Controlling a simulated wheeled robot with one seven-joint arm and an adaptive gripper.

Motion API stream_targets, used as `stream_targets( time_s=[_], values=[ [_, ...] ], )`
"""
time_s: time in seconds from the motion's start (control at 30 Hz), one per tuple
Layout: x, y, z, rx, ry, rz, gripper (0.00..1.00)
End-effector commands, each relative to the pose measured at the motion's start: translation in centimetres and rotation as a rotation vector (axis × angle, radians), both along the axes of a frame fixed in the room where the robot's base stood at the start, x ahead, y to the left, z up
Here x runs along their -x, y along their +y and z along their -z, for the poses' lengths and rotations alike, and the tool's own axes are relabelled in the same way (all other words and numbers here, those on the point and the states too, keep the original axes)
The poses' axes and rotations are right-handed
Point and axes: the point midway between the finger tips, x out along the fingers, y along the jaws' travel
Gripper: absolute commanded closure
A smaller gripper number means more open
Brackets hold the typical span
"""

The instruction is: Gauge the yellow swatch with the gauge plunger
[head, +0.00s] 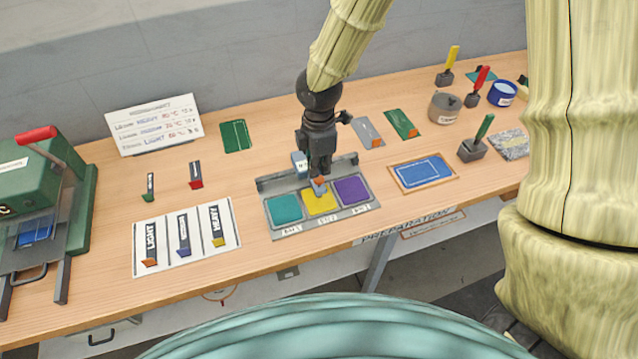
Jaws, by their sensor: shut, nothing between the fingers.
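The yellow swatch (323,205) lies in the middle compartment of a grey tray (329,226), between a teal swatch (285,209) and a purple swatch (351,191). My gripper (319,174) points down at the back edge of the yellow swatch, its fingers shut and empty. A small grey part with an orange mark (319,184) shows right below the fingertips; it may be the gauge plunger, and I cannot tell if they touch. A pale labelled block (299,163) stands at the tray's back, partly hidden by my gripper.
A green press (40,170) with a red handle stands at the left. A white card (187,238) bears several labelled blocks. A blue sheet (424,172) lies right of the tray. Tools and pots, including a grey pot (445,108), stand at the right, partly behind my arm.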

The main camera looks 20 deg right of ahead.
Motion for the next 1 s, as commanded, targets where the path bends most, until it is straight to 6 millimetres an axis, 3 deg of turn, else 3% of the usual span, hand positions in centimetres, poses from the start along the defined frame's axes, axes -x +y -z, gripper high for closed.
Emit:
stream_targets(
  time_s=[1.0],
  values=[
    [0.0, 0.0, 1.3, 0.000, 0.000, 0.000, 1.00]
  ],
)
